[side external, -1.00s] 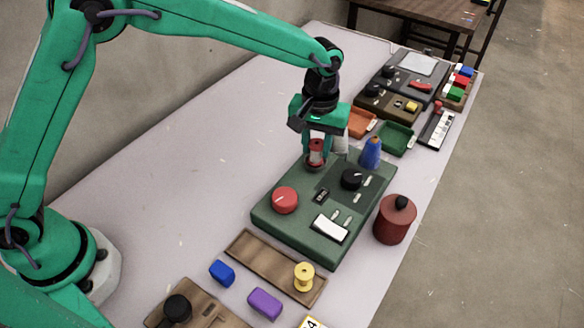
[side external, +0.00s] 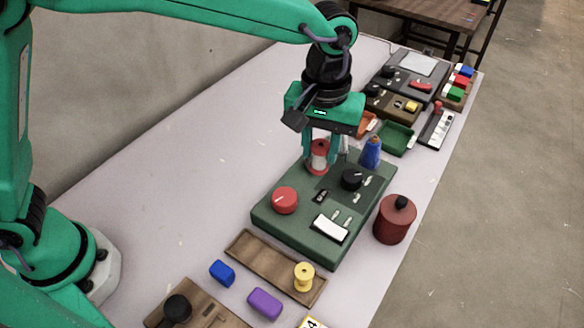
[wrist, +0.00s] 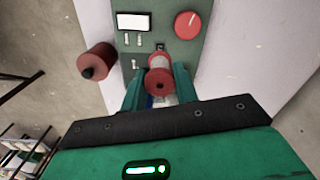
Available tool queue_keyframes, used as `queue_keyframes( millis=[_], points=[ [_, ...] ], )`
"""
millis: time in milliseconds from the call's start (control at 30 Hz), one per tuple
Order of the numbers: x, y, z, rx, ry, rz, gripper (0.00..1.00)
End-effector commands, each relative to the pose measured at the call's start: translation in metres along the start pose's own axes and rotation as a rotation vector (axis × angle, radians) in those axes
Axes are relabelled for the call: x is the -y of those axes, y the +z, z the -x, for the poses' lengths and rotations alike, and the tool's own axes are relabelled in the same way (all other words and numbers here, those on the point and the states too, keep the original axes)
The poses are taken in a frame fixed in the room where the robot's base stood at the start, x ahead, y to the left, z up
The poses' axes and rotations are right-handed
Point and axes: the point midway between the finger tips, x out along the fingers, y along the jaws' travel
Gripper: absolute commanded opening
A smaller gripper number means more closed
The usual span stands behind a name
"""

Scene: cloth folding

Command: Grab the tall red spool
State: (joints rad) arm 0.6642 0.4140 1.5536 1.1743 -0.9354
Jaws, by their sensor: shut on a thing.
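The tall red spool (side external: 318,155) has red ends and a pale middle. It is upright at the far end of the green panel; I cannot tell whether its base touches the panel. My gripper (side external: 320,160) points down over it, with its fingers around the spool, shut on it. In the wrist view the spool (wrist: 160,80) sits between my two fingertips (wrist: 159,88), its red end facing the camera. The fingers hide part of its sides.
The green panel (side external: 290,232) carries a red knob (side external: 285,200), a black knob (side external: 351,180) and a white switch (side external: 331,227). A blue cone-shaped thing (side external: 371,153) stands close right of my gripper. A dark red canister (side external: 395,222) stands by the panel. Table at left is clear.

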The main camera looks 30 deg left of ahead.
Motion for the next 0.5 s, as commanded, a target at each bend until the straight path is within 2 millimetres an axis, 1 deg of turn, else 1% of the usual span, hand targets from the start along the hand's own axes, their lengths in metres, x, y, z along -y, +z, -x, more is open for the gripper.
queue_keyframes(
  millis=[33, 200, 500],
  points=[
    [-0.0012, 0.0039, 0.0022, 0.0, 0.0, -0.002, 0.04],
    [-0.0025, 0.0093, 0.0057, 0.0, 0.0, 0.001, 0.04],
    [-0.0027, 0.0097, 0.006, 0.0, 0.0, 0.001, 0.04]
  ],
)
